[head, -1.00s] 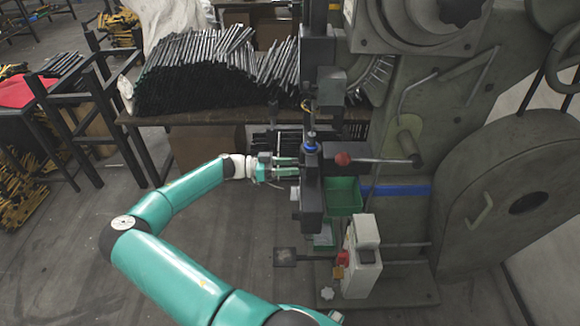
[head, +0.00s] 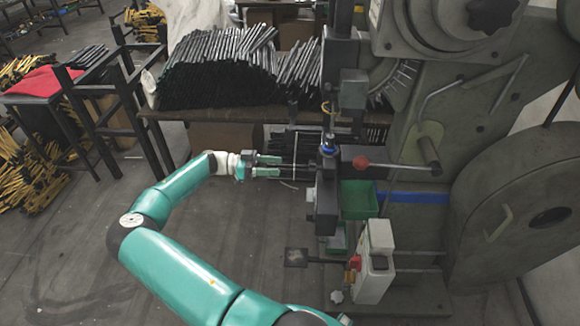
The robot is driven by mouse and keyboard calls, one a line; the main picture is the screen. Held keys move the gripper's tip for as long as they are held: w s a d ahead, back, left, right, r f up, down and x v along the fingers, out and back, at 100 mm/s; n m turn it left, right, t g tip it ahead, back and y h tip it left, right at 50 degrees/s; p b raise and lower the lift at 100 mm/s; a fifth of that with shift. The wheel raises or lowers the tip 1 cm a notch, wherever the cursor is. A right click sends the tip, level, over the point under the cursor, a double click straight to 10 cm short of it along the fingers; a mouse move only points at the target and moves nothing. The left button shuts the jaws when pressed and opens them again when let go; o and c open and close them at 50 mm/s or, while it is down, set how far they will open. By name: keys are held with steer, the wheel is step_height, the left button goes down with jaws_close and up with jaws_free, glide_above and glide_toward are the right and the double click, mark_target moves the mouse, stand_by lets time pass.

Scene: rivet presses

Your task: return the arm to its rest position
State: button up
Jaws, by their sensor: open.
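My gripper (head: 279,166) is in the middle of the head view, at the end of my teal arm. Its two fingers point right, toward the rivet press (head: 326,190). The fingers are apart with a gap between them. A thin pale rod or wire (head: 294,150) shows at the fingertips; I cannot tell whether it touches them. My arm is stretched out forward, bent at the elbow at the lower left.
The large grey press body (head: 455,110) fills the right side. A table (head: 180,114) with stacked black rods stands behind. Open floor (head: 90,260) lies left of my arm.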

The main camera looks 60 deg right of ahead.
steer(key=v, duration=0.2)
steer(key=shift+w+a, duration=0.15)
steer(key=shift+w, duration=0.15)
stand_by(0.4)
steer(key=a+r+n+t+y, duration=0.3)
steer(key=a+r+n+t, duration=0.15)
steer(key=a, duration=0.35)
steer(key=a+r+n+t+y, duration=0.2)
steer(key=a+r+n+t, duration=0.15)
steer(key=a+n, duration=0.35)
steer(key=a+r+n+t+y, duration=0.3)
steer(key=a+r+n+t, duration=0.15)
steer(key=a, duration=0.45)
steer(key=s+a+r+n+t, duration=0.4)
steer(key=s+a+r+n, duration=0.1)
steer(key=a, duration=0.4)
steer(key=s+a+r+n+t, duration=0.5)
steer(key=a+r+n, duration=0.1)
steer(key=a, duration=0.4)
steer(key=shift+r+n, duration=0.35)
steer(key=shift+n, duration=0.05)
